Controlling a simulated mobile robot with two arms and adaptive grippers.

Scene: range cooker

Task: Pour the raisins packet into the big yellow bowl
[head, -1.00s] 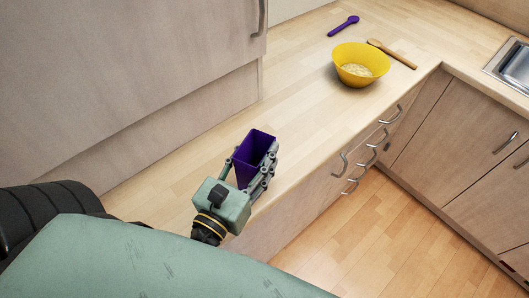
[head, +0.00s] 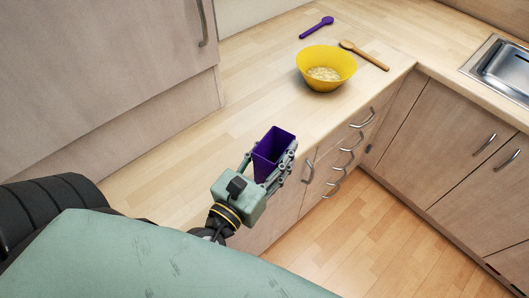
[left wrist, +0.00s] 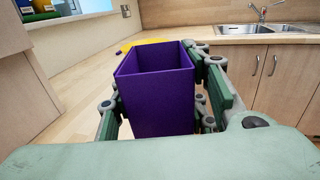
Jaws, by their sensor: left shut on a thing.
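The big yellow bowl (head: 326,66) stands upright on the counter in the head view, with pale contents in it. In the left wrist view only a strip of yellow (left wrist: 150,43) shows behind the packet. The raisins packet is a purple, open-topped box (head: 270,158), upright or nearly so. It also shows in the left wrist view (left wrist: 157,100), where its inside bottom is hidden and no raisins can be seen. My left gripper (head: 272,163) is shut on the packet by its sides, near the counter's front edge and short of the bowl. My right gripper is not in view.
A purple spoon (head: 317,28) and a wooden spoon (head: 364,55) lie behind the bowl. A sink (head: 501,68) is at the right. A tall cabinet (head: 100,70) stands at the left. The counter (head: 225,135) between packet and bowl is clear.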

